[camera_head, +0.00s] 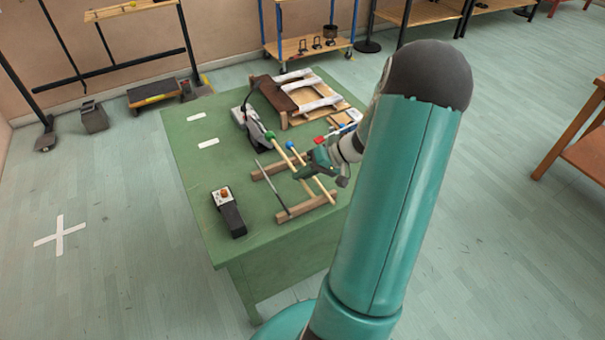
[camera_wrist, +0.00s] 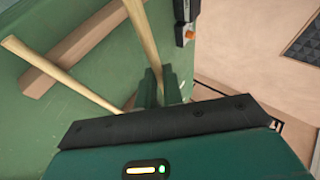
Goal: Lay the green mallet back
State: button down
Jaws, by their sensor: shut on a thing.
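The green mallet (camera_head: 270,135) has a small green ball head and a pale wooden shaft, and it slants over the green table. My gripper (camera_head: 302,172) is over the wooden rails and appears shut on its shaft. In the wrist view, a pale shaft (camera_wrist: 144,38) runs down between my gripper's fingers (camera_wrist: 160,88); no head shows there. A blue-headed mallet (camera_head: 290,145) is close beside the green one. The near wooden rail (camera_head: 306,208) and far wooden rail (camera_head: 268,172) lie on the table under the shafts. I cannot tell whether the held shaft touches them.
A grey metal rod (camera_head: 272,190) lies across the rails at the left. A dark box with an orange knob (camera_head: 228,210) stands on the green table (camera_head: 195,180). A wooden frame with white bars (camera_head: 305,90) is at the back. The table's left side is mostly clear.

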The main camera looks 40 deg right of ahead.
jog(key=shift+s+d+f, duration=0.1)
jog(key=shift+d+f, duration=0.05)
jog(key=shift+f, duration=3.05)
jog(key=shift+f, duration=0.3)
jog(key=c, duration=1.5)
grip_release()
jog(key=shift+o, duration=0.2)
jog(key=shift+d, duration=0.1)
jog(key=v, duration=1.3)
jog(key=shift+s+r, duration=0.2)
jog(key=shift+s, duration=0.15)
jog(key=shift+d, duration=0.15)
